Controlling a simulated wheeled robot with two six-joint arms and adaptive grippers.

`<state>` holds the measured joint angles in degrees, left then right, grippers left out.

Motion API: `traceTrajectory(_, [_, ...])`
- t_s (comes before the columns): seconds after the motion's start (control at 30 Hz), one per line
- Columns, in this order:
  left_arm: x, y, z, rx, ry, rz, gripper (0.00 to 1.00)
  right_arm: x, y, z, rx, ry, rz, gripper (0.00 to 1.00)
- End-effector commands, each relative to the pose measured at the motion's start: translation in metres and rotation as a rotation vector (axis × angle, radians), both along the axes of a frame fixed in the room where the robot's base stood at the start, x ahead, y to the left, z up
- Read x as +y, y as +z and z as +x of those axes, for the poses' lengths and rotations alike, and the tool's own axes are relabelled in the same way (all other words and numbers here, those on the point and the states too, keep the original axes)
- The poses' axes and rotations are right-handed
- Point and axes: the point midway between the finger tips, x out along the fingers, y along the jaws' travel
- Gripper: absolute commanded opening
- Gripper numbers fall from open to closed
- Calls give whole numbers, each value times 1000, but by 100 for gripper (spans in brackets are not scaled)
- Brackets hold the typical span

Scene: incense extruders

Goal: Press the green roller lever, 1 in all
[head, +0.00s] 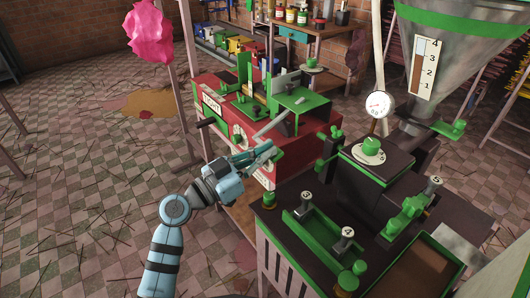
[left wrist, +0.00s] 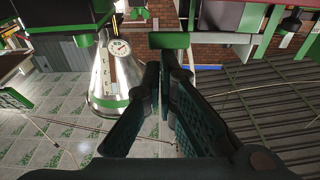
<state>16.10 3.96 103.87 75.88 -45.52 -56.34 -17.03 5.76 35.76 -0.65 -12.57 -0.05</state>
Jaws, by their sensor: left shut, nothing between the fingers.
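My left gripper (head: 272,152) is shut and empty, in front of the red machine (head: 213,92) in the head view. In the left wrist view its fingers (left wrist: 165,72) are together, with a short green bar (left wrist: 168,40) just past the tips. I cannot tell whether the tips touch it. Many green parts show, and I cannot tell for sure which is the roller lever. A grey rod (head: 272,122) slants out of the red machine, just above the gripper. Green knobs and a bracket (head: 328,147) stick out to the right of the gripper. My right gripper is not in view.
A dark bench (head: 281,237) with numbered green fittings stands at the right, beside a metal hopper (head: 455,60) and a dial gauge (head: 379,104).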

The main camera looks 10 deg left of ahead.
Motion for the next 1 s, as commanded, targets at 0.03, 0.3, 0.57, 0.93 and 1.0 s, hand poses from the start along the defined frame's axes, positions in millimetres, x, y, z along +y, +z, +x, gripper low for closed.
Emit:
traceTrajectory(0.03, [0,-3,0,2,-1,1,0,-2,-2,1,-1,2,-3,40])
traceTrajectory(0.3, [1,0,0,3,0,0,0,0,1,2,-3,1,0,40])
traceTrajectory(0.57, [4,19,-3,1,0,1,0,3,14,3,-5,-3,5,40])
traceTrajectory(0.93, [51,31,-50,1,-2,6,0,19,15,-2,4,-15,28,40])
traceTrajectory(1.0, [60,30,-60,1,-5,5,0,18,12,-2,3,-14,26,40])
